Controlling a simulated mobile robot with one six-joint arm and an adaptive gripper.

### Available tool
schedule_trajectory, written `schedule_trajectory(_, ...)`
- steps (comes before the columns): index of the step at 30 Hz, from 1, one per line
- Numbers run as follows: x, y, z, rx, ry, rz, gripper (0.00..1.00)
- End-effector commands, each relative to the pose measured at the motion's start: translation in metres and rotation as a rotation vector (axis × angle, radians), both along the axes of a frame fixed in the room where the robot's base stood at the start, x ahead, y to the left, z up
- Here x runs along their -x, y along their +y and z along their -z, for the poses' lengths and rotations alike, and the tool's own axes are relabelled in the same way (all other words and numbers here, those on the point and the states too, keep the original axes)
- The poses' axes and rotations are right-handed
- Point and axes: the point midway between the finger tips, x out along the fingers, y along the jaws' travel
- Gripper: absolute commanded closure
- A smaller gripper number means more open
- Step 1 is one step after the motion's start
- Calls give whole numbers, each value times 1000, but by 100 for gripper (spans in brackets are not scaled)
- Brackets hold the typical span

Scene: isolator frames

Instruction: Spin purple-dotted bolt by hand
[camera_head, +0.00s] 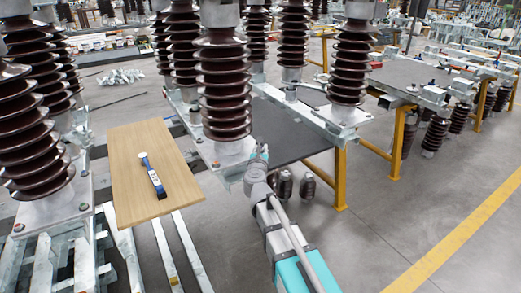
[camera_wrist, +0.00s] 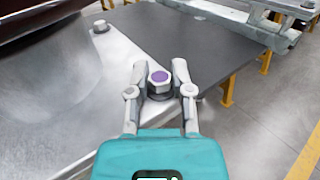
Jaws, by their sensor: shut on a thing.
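The purple-dotted bolt (camera_wrist: 159,80) is a hex head with a purple top, standing on the corner of a metal base plate (camera_wrist: 75,105) in the wrist view. My gripper (camera_wrist: 160,84) has one finger on each side of the bolt head and is shut on it. In the head view my gripper (camera_head: 257,165) is at the front right corner of the plate under a brown ribbed insulator (camera_head: 223,85). The bolt is too small or hidden to make out there.
Another plain bolt (camera_wrist: 100,26) stands on the plate further back. A wooden board (camera_head: 125,165) with a blue-and-white tool (camera_head: 152,176) lies to the left. A dark tabletop (camera_head: 275,130) on yellow legs is behind. The grey floor (camera_head: 390,215) at right is clear.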

Motion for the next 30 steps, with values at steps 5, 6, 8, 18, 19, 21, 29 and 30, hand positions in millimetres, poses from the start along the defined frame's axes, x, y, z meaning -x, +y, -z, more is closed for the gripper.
schedule_trajectory(5,-2,1,0,1,-1,38,100)
schedule_trajectory(6,-2,1,0,1,-1,43,100)
schedule_trajectory(8,-2,1,0,1,-1,48,100)
schedule_trajectory(18,-2,0,0,2,-1,50,100)
schedule_trajectory(19,-2,0,0,2,-1,50,70)
schedule_trajectory(21,-2,0,0,2,-1,50,57)
schedule_trajectory(29,-1,0,0,1,0,50,35)
schedule_trajectory(30,-1,0,0,1,0,50,35)
